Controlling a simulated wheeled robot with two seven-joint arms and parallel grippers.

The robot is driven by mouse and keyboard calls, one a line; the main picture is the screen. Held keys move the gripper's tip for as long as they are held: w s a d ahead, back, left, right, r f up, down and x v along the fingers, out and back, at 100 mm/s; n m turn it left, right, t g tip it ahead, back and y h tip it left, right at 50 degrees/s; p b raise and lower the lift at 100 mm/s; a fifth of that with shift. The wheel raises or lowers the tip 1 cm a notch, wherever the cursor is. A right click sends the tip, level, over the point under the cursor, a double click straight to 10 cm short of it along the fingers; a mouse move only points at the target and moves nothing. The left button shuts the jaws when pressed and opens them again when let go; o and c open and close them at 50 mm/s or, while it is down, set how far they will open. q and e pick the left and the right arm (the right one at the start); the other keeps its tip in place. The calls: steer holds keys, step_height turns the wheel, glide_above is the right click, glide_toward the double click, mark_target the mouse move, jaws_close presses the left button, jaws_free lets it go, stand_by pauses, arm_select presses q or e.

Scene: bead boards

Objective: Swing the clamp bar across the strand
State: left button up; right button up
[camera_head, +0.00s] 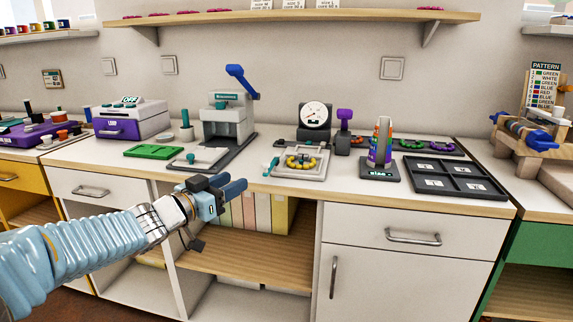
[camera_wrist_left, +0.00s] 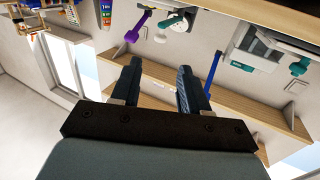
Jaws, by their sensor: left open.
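A strand of yellow beads (camera_head: 301,163) lies curved on a pale square board (camera_head: 318,170) on the middle counter. A small teal-handled piece (camera_head: 270,166), which looks like the clamp bar's handle, stands at the board's left edge. The bar itself is too small to make out clearly. My left gripper (camera_head: 236,187) is in front of the counter edge, left of the board and apart from it. It is open and empty, and its two fingers show apart in the left wrist view (camera_wrist_left: 157,85). My right gripper is not in view.
A dial gauge (camera_head: 315,115) stands behind the board. A spool stand (camera_head: 380,150) and a dark compartment tray (camera_head: 455,180) are to the right. A press with a blue lever (camera_head: 237,78), a small plate (camera_head: 197,158) and a green tray (camera_head: 153,152) are to the left.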

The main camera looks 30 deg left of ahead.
mark_target(263, 167)
arm_select(q)
steer(key=w, duration=0.4)
steer(key=w+d, duration=0.1)
steer(key=w, duration=0.3)
steer(key=w+d, duration=0.1)
steer(key=w, duration=0.3)
steer(key=shift+w+f, duration=0.1)
steer(key=shift+w, duration=0.3)
jaws_close()
